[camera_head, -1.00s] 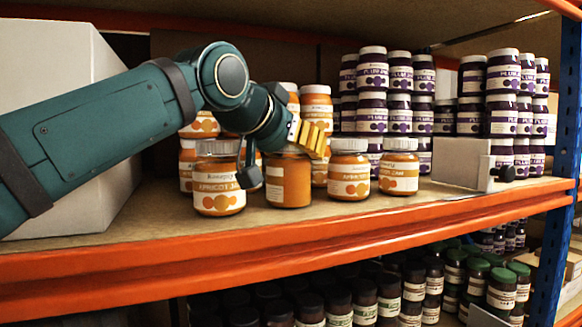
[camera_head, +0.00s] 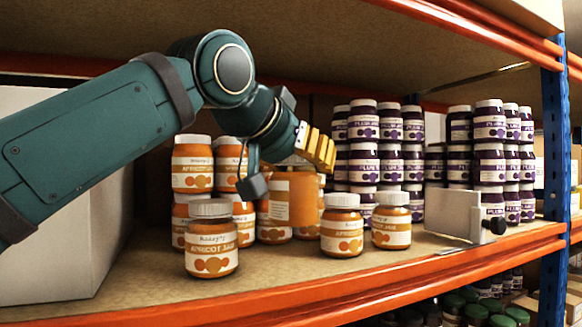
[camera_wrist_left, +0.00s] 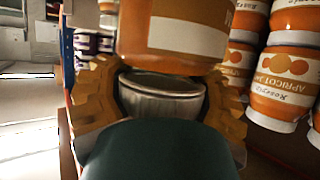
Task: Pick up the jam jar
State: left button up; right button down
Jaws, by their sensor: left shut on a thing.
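An apricot jam jar with a blank-looking side of its label toward me (camera_head: 293,203) hangs from my left gripper (camera_head: 305,152). The gripper is shut on its lid from above, and the jar's base is raised off the shelf. In the left wrist view the yellow fingers sit on both sides of the silver lid (camera_wrist_left: 162,95), with the orange jar body (camera_wrist_left: 178,35) beyond it. The far finger and most of the lid are hidden in the head view. My right gripper is in neither view.
Single apricot jars stand on the shelf at left (camera_head: 211,238) and right (camera_head: 342,226), with another (camera_head: 391,220) further right. Stacked apricot jars are behind, and plum jars (camera_head: 363,157) stand at the back right. A grey bracketed plate (camera_head: 453,212) and an orange shelf edge (camera_head: 420,273) bound the front.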

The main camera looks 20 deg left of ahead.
pick_arm(q)
jog(key=s+d, duration=1)
jog(key=d, duration=0.1)
jog(key=shift+s+d, duration=0.15)
jog(key=shift+d, duration=0.05)
jog(key=shift+a, duration=0.15)
